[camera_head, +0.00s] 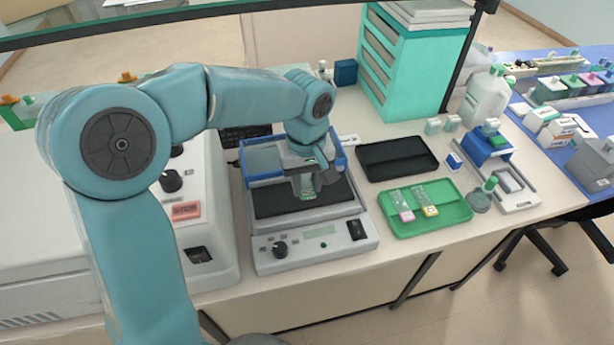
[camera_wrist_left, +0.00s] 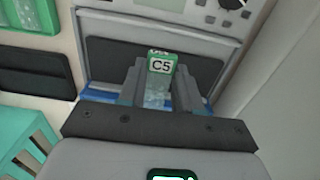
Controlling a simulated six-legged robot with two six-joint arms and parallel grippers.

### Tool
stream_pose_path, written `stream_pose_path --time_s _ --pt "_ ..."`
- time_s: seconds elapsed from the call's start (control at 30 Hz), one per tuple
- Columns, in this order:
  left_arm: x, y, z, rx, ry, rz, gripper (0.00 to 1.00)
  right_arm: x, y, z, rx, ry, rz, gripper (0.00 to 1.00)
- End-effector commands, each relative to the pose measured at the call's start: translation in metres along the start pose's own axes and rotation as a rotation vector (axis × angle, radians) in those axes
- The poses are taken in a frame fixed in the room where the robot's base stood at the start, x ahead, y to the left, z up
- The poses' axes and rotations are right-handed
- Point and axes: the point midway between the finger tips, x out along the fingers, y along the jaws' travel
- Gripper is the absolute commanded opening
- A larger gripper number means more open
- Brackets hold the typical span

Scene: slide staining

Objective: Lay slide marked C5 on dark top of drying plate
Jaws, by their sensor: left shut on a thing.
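My left gripper (camera_head: 308,190) is above the dark top of the drying plate (camera_head: 275,203), over its middle to right part. In the left wrist view, my left gripper (camera_wrist_left: 163,88) is shut on the slide marked C5 (camera_wrist_left: 160,66). The slide has a green end with a white C5 label and a clear body between the fingers. The dark plate top (camera_wrist_left: 110,62) shows behind it. I cannot tell whether the slide touches the plate. My right gripper is not in view.
A green tray (camera_head: 455,214) with two slides, one pink-ended and one yellow-ended, lies right of the plate. A black tray (camera_head: 425,168) is behind it. A teal drawer cabinet (camera_head: 425,80) stands at the back. A white machine (camera_head: 215,230) stands close on the left.

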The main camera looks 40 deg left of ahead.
Motion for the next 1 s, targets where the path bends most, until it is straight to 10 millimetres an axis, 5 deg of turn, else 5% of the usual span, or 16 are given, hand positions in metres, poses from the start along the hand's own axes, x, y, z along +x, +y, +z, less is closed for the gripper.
stream_pose_path --time_s 0.53,1.0 --pt "0.051 0.002 -0.003 0.0 0.0 -0.001 0.03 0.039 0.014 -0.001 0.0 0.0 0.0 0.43" --pt "0.057 0.002 -0.004 0.0 0.0 0.0 0.03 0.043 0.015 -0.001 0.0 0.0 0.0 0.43"
